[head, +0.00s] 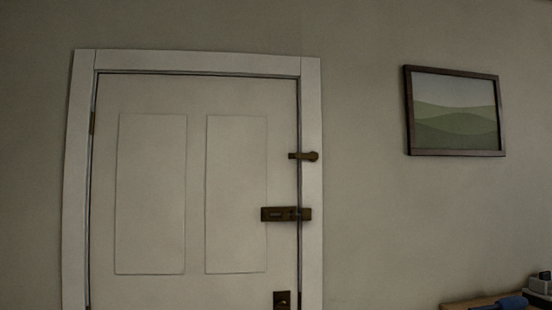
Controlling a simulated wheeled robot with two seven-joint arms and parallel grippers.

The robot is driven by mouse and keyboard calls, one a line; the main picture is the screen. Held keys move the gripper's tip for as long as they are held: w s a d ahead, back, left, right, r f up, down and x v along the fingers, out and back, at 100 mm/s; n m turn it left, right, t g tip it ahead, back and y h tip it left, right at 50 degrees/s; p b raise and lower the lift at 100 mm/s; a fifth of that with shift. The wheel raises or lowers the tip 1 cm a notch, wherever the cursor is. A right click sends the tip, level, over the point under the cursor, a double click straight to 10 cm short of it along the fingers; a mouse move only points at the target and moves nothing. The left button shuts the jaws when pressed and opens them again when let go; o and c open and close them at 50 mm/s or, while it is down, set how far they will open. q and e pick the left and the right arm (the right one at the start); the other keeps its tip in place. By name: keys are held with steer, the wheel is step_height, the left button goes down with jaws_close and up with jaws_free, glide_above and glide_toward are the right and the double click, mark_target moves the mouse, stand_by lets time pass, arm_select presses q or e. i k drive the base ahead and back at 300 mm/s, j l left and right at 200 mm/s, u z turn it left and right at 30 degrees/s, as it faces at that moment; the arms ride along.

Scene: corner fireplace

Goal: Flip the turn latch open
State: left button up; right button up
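A white panelled door (196,200) stands shut in its white frame in the head view. A small dark brass turn latch (305,156) sits on the right side of the frame. Its arm lies level, pointing left across the gap and over the door's edge. Below it, a wider dark brass slide bolt (284,214) also spans the gap between door and frame. Neither of my grippers is in view.
A dark plate (281,300) with a handle or lock shows low on the door, cut by the bottom edge. A framed landscape picture (455,111) hangs to the right. A wooden surface (470,303) with a blue object (511,303) and a dark and pale item (541,285) is at bottom right.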

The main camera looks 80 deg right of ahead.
mark_target(296, 155)
steer(key=z, duration=2.95)
